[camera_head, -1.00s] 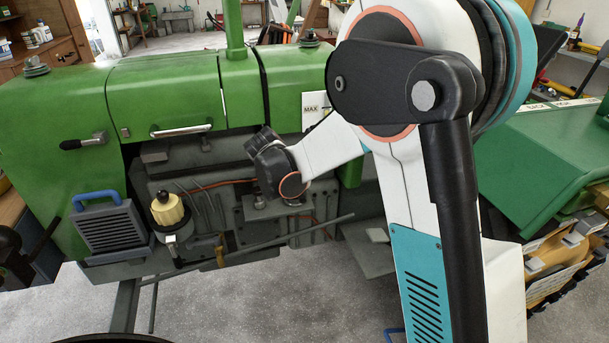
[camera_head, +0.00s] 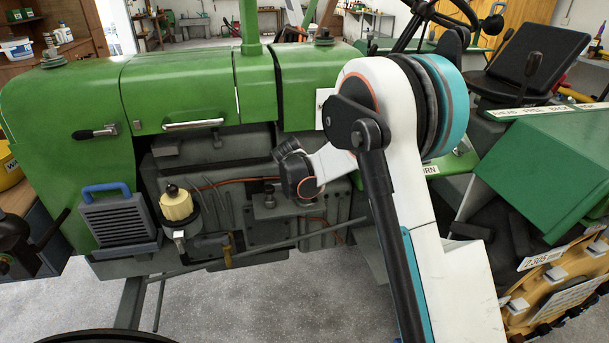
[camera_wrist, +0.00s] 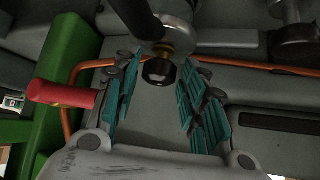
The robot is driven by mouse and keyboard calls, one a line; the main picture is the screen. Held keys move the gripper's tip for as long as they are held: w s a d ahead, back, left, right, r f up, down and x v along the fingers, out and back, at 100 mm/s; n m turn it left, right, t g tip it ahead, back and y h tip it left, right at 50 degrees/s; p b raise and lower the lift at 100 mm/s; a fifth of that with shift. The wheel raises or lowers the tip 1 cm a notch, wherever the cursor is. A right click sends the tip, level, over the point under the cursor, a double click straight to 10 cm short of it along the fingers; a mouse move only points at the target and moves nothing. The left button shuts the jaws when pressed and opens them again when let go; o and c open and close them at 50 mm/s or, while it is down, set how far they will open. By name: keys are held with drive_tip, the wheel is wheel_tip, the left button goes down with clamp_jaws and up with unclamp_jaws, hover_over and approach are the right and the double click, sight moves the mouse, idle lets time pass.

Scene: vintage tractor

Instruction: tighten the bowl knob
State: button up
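A black knob (camera_wrist: 160,72) with a brass collar sits at the end of a grey metal bowl or housing (camera_wrist: 160,18) in the wrist view; I take it for the bowl knob. My gripper (camera_wrist: 158,84) is open, with teal ribbed finger pads on either side of the knob. Gaps show between knob and pads, so I see no contact; whether the knob is fully between the pads in depth I cannot tell. In the head view my arm reaches the green tractor's (camera_head: 190,80) engine side, but the fingers and this knob are not discernible there.
A red handle (camera_wrist: 62,95) and a green panel (camera_wrist: 62,70) are left of my fingers. A copper pipe (camera_wrist: 235,62) runs behind the knob. In the head view, a yellow-topped filter (camera_head: 176,206) and a blue-handled grey box (camera_head: 118,222) stand on the tractor's side.

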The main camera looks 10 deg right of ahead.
drive_tip(key=c, duration=0.8)
drive_tip(key=m, duration=0.1)
drive_tip(key=m+g+h, duration=0.1)
drive_tip(key=shift+w+a+m+h+p, duration=0.15)
drive_tip(key=shift+a+m+h+p, duration=0.15)
drive_tip(key=shift+m+p, duration=0.1)
drive_tip(key=shift+w+m+g+h, duration=0.1)
drive_tip(key=shift+m+g+h, duration=0.45)
drive_tip(key=shift+m, duration=0.45)
drive_tip(key=o, duration=0.8)
